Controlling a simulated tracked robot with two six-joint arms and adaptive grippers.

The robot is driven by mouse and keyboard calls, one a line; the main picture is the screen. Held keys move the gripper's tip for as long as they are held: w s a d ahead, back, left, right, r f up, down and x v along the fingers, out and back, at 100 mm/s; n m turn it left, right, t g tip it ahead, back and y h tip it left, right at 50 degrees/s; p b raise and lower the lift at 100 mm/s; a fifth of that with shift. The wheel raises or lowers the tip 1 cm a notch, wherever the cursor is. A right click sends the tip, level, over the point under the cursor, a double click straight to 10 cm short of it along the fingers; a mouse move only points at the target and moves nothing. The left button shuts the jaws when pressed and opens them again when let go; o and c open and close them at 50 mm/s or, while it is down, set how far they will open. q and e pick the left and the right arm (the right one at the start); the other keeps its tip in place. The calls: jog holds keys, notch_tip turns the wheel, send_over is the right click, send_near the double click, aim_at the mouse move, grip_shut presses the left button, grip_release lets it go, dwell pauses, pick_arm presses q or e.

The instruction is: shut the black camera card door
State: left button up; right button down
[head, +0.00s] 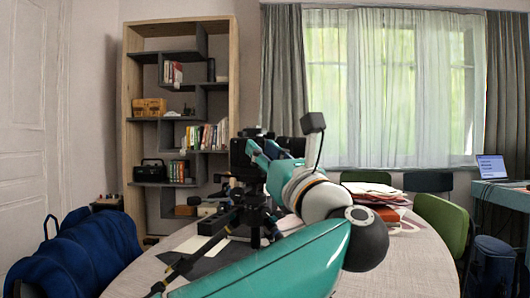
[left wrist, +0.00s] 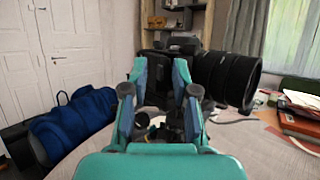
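The black camera (head: 240,150) stands on a black tripod (head: 255,212) at the table. My left arm reaches up to it from the front in the head view and hides part of it. My left gripper (head: 262,148) is close to the camera. In the left wrist view the teal fingers of my left gripper (left wrist: 159,72) are spread apart with nothing between them. The camera's dark body shows behind and between them, and its large black lens (left wrist: 228,78) points right. I cannot make out the card door or how far it stands open. My right gripper is not in view.
The round table (head: 425,262) holds a pile of papers and folders (head: 370,192) to the right. A blue bag (head: 75,255) is at the left. Green chairs (head: 443,222) stand around the table, and a bookshelf (head: 135,95) is behind.

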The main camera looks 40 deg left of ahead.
pick_arm(q)
grip_shut()
jog(key=shift+w, duration=0.1)
jog(key=shift+w+d+r+n+g+y+p, duration=0.1)
jog(key=shift+w+n+g+y+p, duration=0.2)
jog(key=shift+g, duration=0.25)
jog(key=shift+w+d+r+n+g+y+p, duration=0.1)
jog(key=shift+n+g+y+p, duration=0.1)
jog(key=shift+n+g+p, duration=0.25)
jog(key=g, duration=0.1)
jog(key=n+g+y+p, duration=0.1)
jog(key=g, duration=0.1)
jog(key=shift+w+a+f, duration=0.15)
jog(key=shift+w, duration=0.2)
